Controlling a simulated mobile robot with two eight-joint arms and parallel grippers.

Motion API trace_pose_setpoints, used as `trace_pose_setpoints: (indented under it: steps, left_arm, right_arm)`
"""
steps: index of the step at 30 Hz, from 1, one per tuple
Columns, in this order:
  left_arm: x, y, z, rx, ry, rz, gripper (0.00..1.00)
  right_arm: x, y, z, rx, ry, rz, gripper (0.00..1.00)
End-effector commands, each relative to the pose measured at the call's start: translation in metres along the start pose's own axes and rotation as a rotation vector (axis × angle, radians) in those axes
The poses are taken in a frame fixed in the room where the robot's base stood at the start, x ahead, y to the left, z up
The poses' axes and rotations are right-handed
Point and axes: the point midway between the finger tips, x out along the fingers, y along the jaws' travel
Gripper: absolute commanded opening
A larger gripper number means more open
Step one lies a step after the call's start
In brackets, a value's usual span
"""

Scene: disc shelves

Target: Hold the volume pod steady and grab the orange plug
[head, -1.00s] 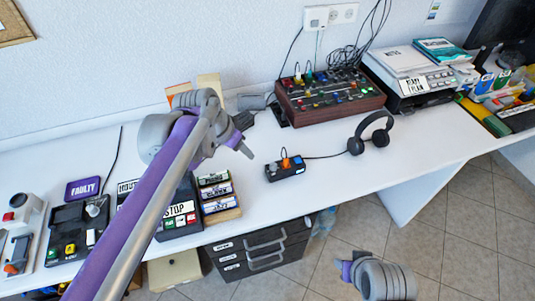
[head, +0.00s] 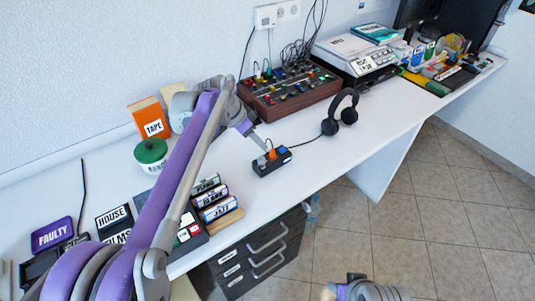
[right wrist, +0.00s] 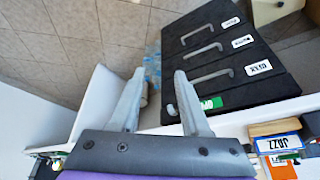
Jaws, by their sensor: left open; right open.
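The volume pod (head: 275,167) is a small black box on the white desk in the head view, with a cable running to the headphones. The orange plug (head: 272,154) stands up from its top, beside a grey knob (head: 261,161). My left gripper (head: 261,142) is open just behind the pod, its visible finger pointing down close to the plug; I cannot tell whether it touches. My right gripper (head: 333,291) is low at the bottom edge of the head view, off the desk. In the right wrist view its open fingers (right wrist: 160,90) are empty, facing the floor and drawers.
Headphones (head: 340,113) lie right of the pod, and a mixer (head: 290,92) stands behind. Labelled cassettes (head: 213,200) stand at the pod's front left. Black drawers (head: 258,258) are under the desk.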

Motion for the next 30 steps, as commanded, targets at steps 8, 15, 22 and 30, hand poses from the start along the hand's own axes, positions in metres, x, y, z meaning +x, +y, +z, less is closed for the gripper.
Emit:
trace_pose_setpoints:
  steps: [8, 15, 22, 30]
  left_arm:
    - [-0.001, 0.0, 0.0, -0.001, 0.0, 0.0, 0.5]
    - [-0.001, 0.0, 0.0, -0.001, 0.0, 0.0, 0.5]
    - [-0.001, 0.0, 0.0, -0.001, 0.0, 0.0, 0.5]
    - [-0.001, 0.0, 0.0, -0.001, 0.0, 0.0, 0.5]
  right_arm:
    - [0.015, -0.05, -0.052, 0.418, -0.028, -0.242, 0.46]
    - [0.033, -0.102, -0.119, 0.914, -0.134, -0.535, 0.46]
    - [0.051, -0.134, -0.184, 1.361, -0.314, -0.814, 0.46]
    - [0.072, -0.145, -0.25, 1.815, -0.63, -1.128, 0.46]
